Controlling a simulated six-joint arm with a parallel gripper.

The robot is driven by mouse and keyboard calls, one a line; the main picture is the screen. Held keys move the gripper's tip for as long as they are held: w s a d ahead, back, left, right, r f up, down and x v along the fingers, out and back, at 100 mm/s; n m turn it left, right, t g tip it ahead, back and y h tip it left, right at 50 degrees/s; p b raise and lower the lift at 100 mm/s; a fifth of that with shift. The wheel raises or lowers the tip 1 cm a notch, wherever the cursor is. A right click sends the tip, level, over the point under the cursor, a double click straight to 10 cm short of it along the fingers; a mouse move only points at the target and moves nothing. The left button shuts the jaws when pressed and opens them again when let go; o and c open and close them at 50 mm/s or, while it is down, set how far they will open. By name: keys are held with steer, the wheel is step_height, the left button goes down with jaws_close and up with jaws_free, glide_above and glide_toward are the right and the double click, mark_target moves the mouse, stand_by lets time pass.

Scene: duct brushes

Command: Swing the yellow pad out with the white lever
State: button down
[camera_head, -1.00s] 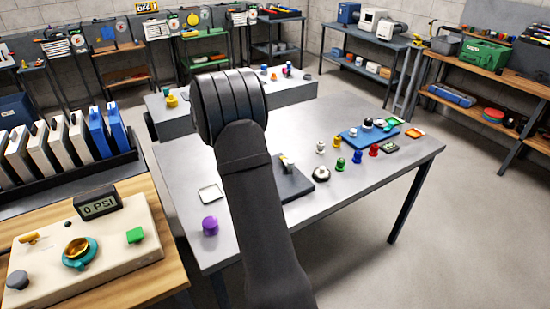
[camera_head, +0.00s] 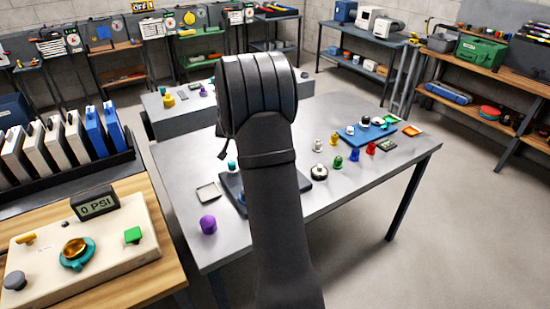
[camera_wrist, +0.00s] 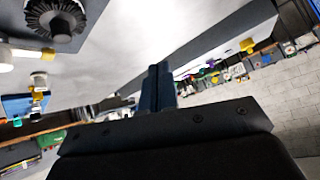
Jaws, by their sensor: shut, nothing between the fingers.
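My gripper (camera_wrist: 158,88) is shut and empty in the wrist view, its dark fingers pressed together. In the head view my arm hides the gripper and most of a dark base plate (camera_head: 312,172) on the grey table. In the wrist view a black bristled round brush (camera_wrist: 58,16) shows at the top left, apart from the fingers. Below it is a small yellow piece (camera_wrist: 47,54), with a white bar (camera_wrist: 22,53) beside it. I cannot tell for sure whether these are the yellow pad and the white lever. Neither can be made out in the head view.
The grey table (camera_head: 185,160) carries a purple knob (camera_head: 208,224), a small tray (camera_head: 208,192) and a blue mat (camera_head: 370,132) with several small pieces around it. A console (camera_head: 85,250) stands at the left. The table's front right is clear.

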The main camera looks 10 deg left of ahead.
steer(key=s+d+f+n+h, duration=0.2)
steer(key=d+n+h, duration=0.3)
steer(key=d, duration=0.8)
steer(key=shift+m+g+h, duration=0.4)
steer(key=shift+m+h, duration=0.1)
steer(key=shift+m, duration=0.2)
steer(key=x, duration=1)
steer(key=shift+w+a+f, duration=0.15)
steer(key=shift+w+a, duration=0.1)
steer(key=shift+w+d+m, duration=0.4)
steer(key=shift+w+d, duration=0.05)
steer(key=shift+w, duration=0.1)
steer(key=a+v, duration=0.1)
steer(key=v, duration=0.9)
steer(key=shift+w+a, duration=0.15)
steer(key=shift+w, duration=0.05)
